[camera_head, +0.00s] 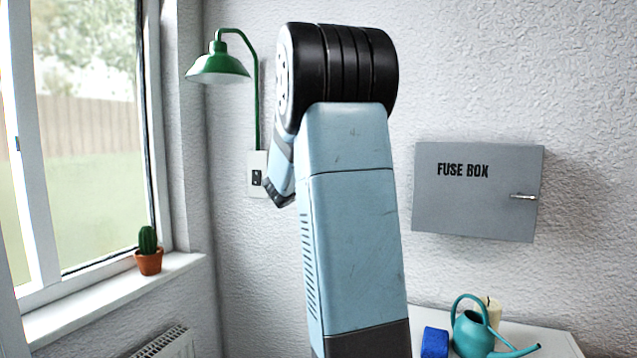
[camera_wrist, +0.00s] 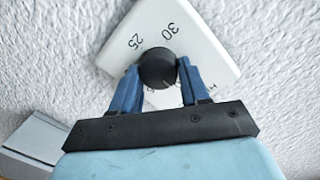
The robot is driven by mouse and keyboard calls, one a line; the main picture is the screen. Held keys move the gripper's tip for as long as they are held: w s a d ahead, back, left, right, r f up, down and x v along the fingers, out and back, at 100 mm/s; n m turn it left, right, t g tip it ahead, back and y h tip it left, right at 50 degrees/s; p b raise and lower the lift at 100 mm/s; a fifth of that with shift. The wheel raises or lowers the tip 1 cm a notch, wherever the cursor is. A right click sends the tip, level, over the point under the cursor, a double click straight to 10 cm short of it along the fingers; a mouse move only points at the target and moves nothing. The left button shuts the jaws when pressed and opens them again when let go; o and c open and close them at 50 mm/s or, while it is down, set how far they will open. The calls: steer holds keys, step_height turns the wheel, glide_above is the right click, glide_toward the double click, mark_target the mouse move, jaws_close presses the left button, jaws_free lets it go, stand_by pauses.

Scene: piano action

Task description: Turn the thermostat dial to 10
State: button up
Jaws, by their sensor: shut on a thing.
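The thermostat, a white plate (camera_wrist: 203,42) on the wall, shows tilted in the wrist view. The numbers 25 and 30 can be read on it; other markings are partly covered by my fingers. Its round black dial knob (camera_wrist: 158,62) is in the middle of the plate. My gripper (camera_wrist: 159,76) is shut on the knob, with one blue finger on each side. The 10 mark cannot be seen, and I cannot tell where the dial points.
A grey fuse box (camera_head: 478,192) is on the right wall. A blue block (camera_head: 434,342), a teal watering can (camera_head: 474,335) and a candle (camera_head: 491,309) stand below it. A cactus (camera_head: 148,255) sits on the sill.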

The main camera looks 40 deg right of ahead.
steer(key=shift+w+a+f+n, duration=0.1)
steer(key=shift+a+n, duration=0.05)
steer(key=shift+n, duration=0.15)
steer(key=o, duration=0.8)
steer(key=shift+w, duration=0.1)
steer(key=shift+o, duration=1.3)
steer(key=f+v, duration=0.1)
steer(key=v, duration=1.2)
steer(key=shift+s+a+r, duration=0.25)
steer(key=shift+a+r, duration=0.1)
steer(key=shift+r, duration=0.1)
